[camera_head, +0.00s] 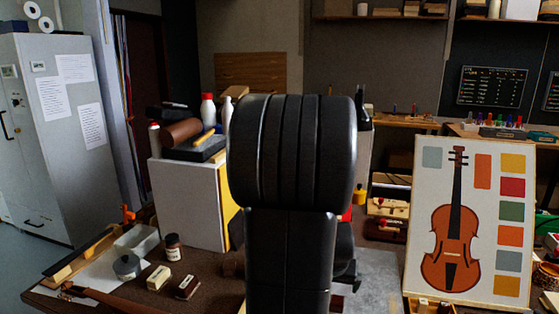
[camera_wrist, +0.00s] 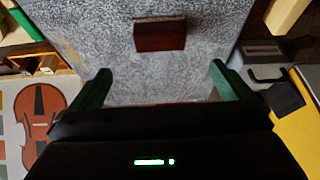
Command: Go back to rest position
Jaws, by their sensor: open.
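My gripper (camera_wrist: 160,90) shows in the wrist view with its two green fingers spread wide apart. Nothing is between the fingers. A small dark red-brown block (camera_wrist: 160,36) lies on the grey speckled surface (camera_wrist: 120,70), beyond the fingertips and apart from them. In the head view my black arm stands upright in the middle and hides much of the bench behind it; the gripper itself cannot be made out there.
A violin picture board (camera_head: 413,250) stands at the right. A white box (camera_head: 185,200) with bottles and tools on top stands left of my arm. A brown jar (camera_head: 173,248), a metal tin (camera_head: 127,266) and small blocks (camera_head: 159,277) lie at the front left. Shelves line the back wall.

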